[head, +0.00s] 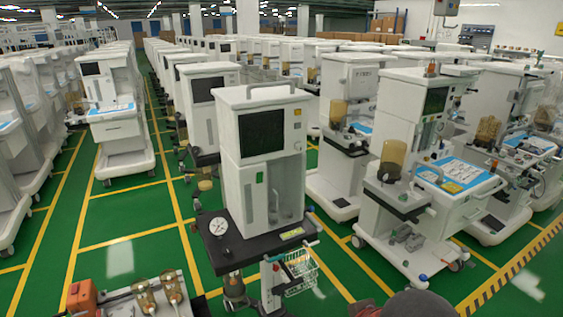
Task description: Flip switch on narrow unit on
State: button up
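The narrow unit (270,185) is a tall white cabinet at the centre of the head view. It has a dark screen (262,132) on its upper front and a recessed bay below. The switch's position cannot be made out. My gripper is not in view.
The unit stands on a black shelf (232,258) with a round gauge (218,226) and wire basket (300,270). A wider cart (400,190) with a blue-topped tray stands at right. Carts fill both sides. Green floor (125,215) is open at left; orange-and-metal equipment (84,297) is at bottom left.

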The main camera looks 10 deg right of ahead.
aim_at(259, 176)
jog(key=l+u, duration=0.15)
jog(key=u, duration=0.35)
jog(key=i+l+u, duration=0.1)
jog(key=u, duration=0.4)
jog(key=l+u, duration=0.25)
jog(key=u, duration=0.2)
jog(key=k+l, duration=0.1)
jog(key=l, duration=1.7)
jog(key=k+l, duration=0.15)
jog(key=l, duration=0.75)
jog(key=k+l, duration=0.1)
jog(key=l, duration=0.8)
